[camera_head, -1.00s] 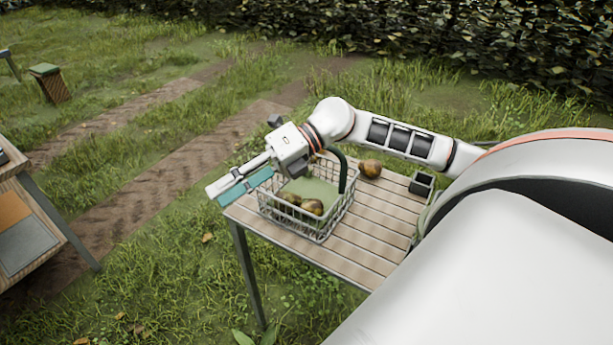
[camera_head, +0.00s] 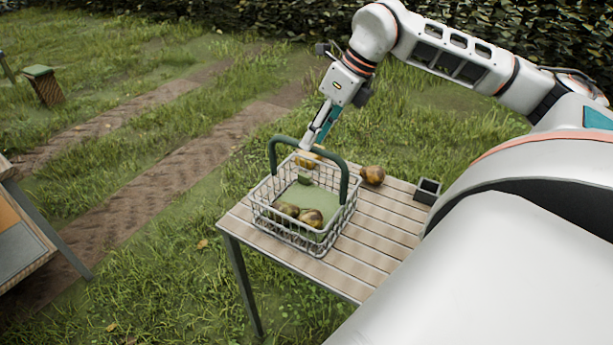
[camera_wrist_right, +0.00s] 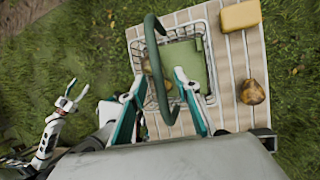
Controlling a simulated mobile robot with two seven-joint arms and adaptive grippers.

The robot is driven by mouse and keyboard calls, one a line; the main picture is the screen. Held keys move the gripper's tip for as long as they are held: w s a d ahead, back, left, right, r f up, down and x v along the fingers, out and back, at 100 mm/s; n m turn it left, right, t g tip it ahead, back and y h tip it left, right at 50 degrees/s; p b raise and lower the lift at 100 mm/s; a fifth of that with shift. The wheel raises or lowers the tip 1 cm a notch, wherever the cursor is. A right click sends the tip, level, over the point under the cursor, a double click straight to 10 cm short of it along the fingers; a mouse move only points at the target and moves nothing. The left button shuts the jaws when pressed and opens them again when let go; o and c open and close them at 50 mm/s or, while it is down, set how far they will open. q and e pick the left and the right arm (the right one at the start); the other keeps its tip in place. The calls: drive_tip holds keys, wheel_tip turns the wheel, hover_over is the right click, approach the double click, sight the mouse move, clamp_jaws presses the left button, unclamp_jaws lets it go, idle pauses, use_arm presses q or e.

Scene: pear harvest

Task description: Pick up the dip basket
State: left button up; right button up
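The dip basket (camera_head: 268,215) is a white wire basket with a green lining and an upright green arched handle (camera_head: 345,183). It stands on a slatted wooden table with brown pears (camera_head: 311,217) inside. My right gripper (camera_head: 308,148) points down at the far side of the handle in the head view. In the right wrist view its teal-edged fingers (camera_wrist_right: 160,78) are apart, with the basket handle (camera_wrist_right: 154,48) showing between them; contact cannot be told. My left gripper (camera_wrist_right: 77,90) shows at the left of the right wrist view, its fingers apart and empty.
The table (camera_head: 375,240) also bears a loose pear (camera_head: 373,175) and a small dark square container (camera_head: 428,188). A yellow block (camera_wrist_right: 240,15) lies beside the basket. Another table (camera_head: 25,245) stands at the left. Grass lies between the tables.

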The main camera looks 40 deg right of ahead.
drive_tip(key=x, duration=0.4)
drive_tip(key=shift+a+r, duration=0.15)
drive_tip(key=shift+a, duration=0.05)
drive_tip(key=shift+w, duration=0.1)
drive_tip(key=shift+f, duration=0.45)
drive_tip(key=shift+r, duration=0.1)
clamp_jaws()
